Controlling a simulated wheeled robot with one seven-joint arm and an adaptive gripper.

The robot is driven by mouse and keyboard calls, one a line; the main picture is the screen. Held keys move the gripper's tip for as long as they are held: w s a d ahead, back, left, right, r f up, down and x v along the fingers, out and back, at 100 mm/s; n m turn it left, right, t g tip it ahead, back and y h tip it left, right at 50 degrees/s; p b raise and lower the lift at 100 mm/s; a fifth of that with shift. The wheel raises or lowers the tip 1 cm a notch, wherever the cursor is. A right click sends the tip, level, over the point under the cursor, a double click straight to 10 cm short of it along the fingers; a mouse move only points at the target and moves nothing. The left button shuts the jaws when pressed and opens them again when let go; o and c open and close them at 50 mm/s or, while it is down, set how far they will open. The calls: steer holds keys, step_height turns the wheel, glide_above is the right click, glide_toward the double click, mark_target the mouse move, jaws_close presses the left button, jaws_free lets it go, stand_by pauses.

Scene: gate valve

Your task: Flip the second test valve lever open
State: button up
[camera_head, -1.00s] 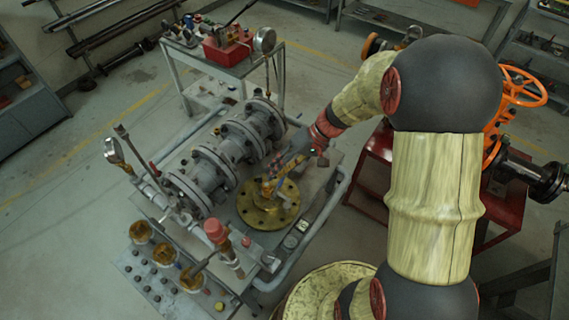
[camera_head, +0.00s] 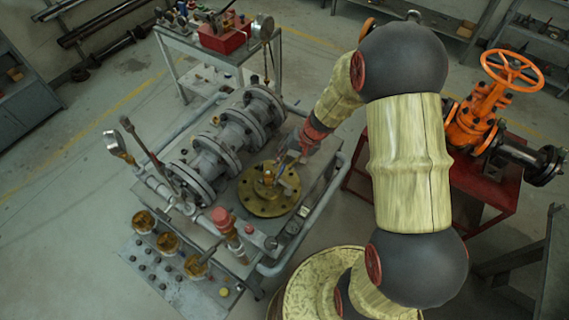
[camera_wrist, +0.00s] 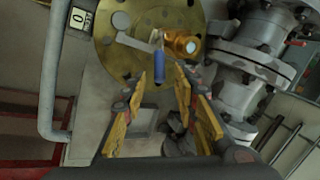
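A small brass valve (camera_wrist: 181,43) stands on a round brass flange (camera_head: 262,203). A lever with a blue handle (camera_wrist: 159,66) shows beside the valve in the wrist view, its handle pointing toward my gripper. My gripper (camera_wrist: 163,76) is open, with its yellow-padded fingers on either side of the handle's end and a gap to each. In the head view my gripper (camera_head: 284,163) is over the flange and partly hides the valve. I cannot tell from any marking which valve is the second one.
Grey flanged piping (camera_head: 215,150) runs beside the flange, close to my gripper. An orange handwheel valve (camera_head: 480,115) stands on a red stand at the right.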

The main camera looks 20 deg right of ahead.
steer(key=shift+w+a+f, duration=0.1)
steer(key=shift+a+f, duration=0.1)
steer(key=shift+f, duration=0.4)
steer(key=c, duration=0.3)
steer(key=c, duration=0.4)
jaws_close()
